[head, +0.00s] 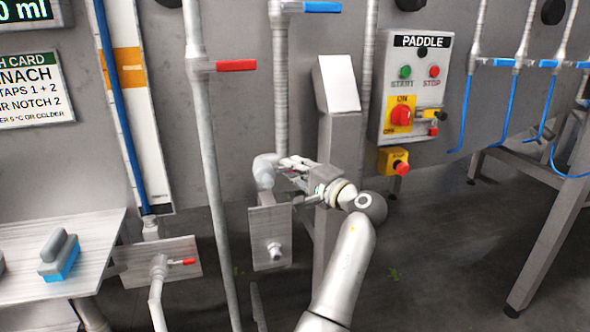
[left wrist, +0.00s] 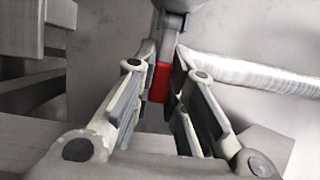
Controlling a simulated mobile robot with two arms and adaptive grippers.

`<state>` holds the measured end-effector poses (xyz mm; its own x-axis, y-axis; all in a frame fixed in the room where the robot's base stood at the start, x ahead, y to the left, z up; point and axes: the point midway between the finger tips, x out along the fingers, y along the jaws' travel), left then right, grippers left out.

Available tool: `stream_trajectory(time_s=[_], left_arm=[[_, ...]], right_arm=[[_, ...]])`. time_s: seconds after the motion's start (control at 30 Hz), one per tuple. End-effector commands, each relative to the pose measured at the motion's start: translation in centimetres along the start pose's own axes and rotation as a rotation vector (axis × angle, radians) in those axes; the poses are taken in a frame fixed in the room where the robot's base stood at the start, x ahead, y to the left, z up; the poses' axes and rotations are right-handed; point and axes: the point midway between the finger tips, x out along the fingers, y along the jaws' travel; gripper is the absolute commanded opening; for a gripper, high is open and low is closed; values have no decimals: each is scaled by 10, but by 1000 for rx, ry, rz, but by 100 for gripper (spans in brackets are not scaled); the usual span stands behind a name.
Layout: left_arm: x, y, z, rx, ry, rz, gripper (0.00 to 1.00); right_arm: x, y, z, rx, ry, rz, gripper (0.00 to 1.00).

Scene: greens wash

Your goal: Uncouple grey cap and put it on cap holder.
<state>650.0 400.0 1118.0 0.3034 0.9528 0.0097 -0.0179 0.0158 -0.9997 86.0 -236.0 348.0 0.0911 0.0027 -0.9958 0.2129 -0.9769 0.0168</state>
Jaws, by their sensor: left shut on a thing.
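My left gripper (head: 280,168) reaches from the right to a light grey rounded fitting, which I take to be the grey cap (head: 264,172), at the top of a small metal plate. The fingers hide part of the cap. The metal plate (head: 263,222) below bears a short stub (head: 275,251), perhaps the cap holder. My right gripper is not in view.
A vertical pipe (head: 212,170) with a red handle (head: 235,65) stands left of the gripper. A post with a slanted box (head: 338,84) stands just behind it. The paddle control panel (head: 412,90) is at the right. A shelf (head: 30,250) with a blue brush (head: 62,262) is at the left.

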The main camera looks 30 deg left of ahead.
Motion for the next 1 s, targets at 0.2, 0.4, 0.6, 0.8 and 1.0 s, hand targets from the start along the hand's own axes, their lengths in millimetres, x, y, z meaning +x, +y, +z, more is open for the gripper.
stream_trajectory(time_s=[0.2,0.4,0.6,0.8,1.0], left_arm=[[0,0,0,0,0,0,33],[0,0,0,0,1,0,36],[-5,0,0,0,2,0,36],[-36,1,-1,0,4,0,36],[-66,1,0,0,2,1,36]], right_arm=[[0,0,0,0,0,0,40],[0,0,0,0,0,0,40],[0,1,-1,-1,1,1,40],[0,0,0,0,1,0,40],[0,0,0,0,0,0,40]])
